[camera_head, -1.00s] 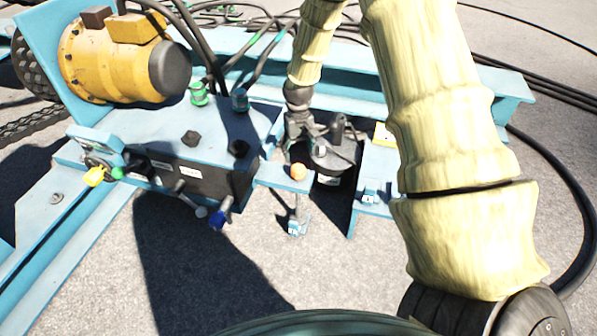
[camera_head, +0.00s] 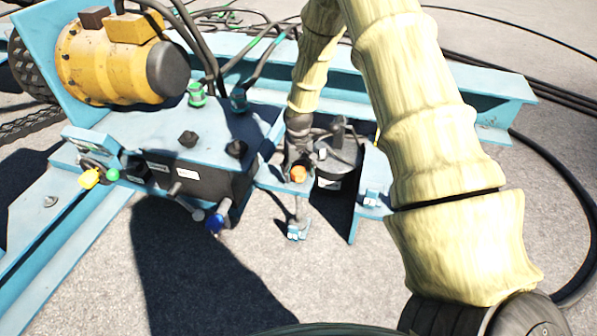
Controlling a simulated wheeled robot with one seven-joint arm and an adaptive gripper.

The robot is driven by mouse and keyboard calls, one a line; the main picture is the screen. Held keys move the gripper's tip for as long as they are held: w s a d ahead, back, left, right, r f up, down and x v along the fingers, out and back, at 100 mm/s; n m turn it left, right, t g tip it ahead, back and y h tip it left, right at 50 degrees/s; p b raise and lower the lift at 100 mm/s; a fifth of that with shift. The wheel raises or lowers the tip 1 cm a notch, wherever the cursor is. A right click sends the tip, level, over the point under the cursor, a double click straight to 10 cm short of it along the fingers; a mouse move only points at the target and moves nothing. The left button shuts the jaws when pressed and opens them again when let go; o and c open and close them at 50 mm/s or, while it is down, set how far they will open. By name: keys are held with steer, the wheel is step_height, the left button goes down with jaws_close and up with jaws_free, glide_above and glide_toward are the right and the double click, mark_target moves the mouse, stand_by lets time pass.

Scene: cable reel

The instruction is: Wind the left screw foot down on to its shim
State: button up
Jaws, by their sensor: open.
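An orange knob (camera_head: 298,174) shows at the blue bracket right of the black valve block; it looks like the head of the left screw foot. Below it a thin grey stem (camera_head: 298,210) runs down to a small pale-blue foot (camera_head: 297,233) close to the ground. I cannot make out a separate shim or any gap under the foot. My gripper (camera_head: 299,166) points down at the knob, with its dark fingers right behind and around it. It is open; whether the fingers touch the knob is too small to tell.
A dark cylinder (camera_head: 338,160) stands close right of my gripper. The black valve block (camera_head: 205,190), with levers and a blue knob (camera_head: 215,224), is to the left. A blue bracket (camera_head: 372,200) is to the right. A yellow motor (camera_head: 110,60) sits farther back.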

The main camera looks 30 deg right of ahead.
steer(key=c, duration=1)
steer(key=shift+o, duration=0.2)
steer(key=shift+r+m+p, duration=0.15)
steer(key=shift+m+p, duration=0.15)
steer(key=shift+p, duration=0.4)
steer(key=m+p, duration=0.1)
steer(key=p, duration=0.2)
steer(key=shift+r+m, duration=0.15)
steer(key=shift+m, duration=0.15)
steer(key=m+p, duration=0.3)
steer(key=p, duration=0.1)
steer(key=shift+s+p, duration=0.1)
steer(key=shift+p, duration=0.25)
steer(key=m+p, duration=0.2)
steer(key=p, duration=0.1)
steer(key=shift+m, duration=0.3)
steer(key=shift+f+m+p, duration=0.25)
steer(key=shift+m+p, duration=0.95)
steer(key=shift+m, duration=0.4)
